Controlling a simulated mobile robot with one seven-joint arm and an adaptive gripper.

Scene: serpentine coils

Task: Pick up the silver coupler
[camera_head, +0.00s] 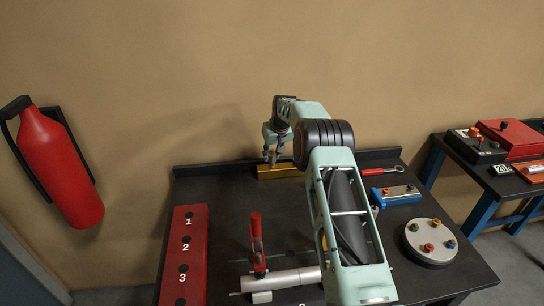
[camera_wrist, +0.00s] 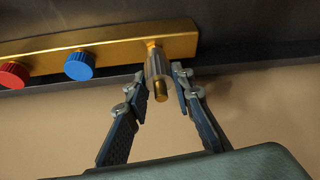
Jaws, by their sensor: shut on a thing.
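The silver coupler (camera_wrist: 154,66) is a short ribbed metal sleeve on a brass stub of the gold manifold bar (camera_wrist: 110,48). A brass end sticks out of it. My gripper (camera_wrist: 160,80) has one fingertip on each side of the coupler and is shut on it. In the head view my gripper (camera_head: 271,156) points down at the gold bar (camera_head: 278,172) at the back of the bench. The coupler is too small and hidden to make out there.
A blue knob (camera_wrist: 79,66) and a red knob (camera_wrist: 13,75) sit on the bar beside the coupler. The bench (camera_head: 225,215) also bears a red numbered strip (camera_head: 184,255), a red clamp (camera_head: 257,240), a red-handled wrench (camera_head: 380,171), a blue block (camera_head: 397,195) and a round disc (camera_head: 430,242).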

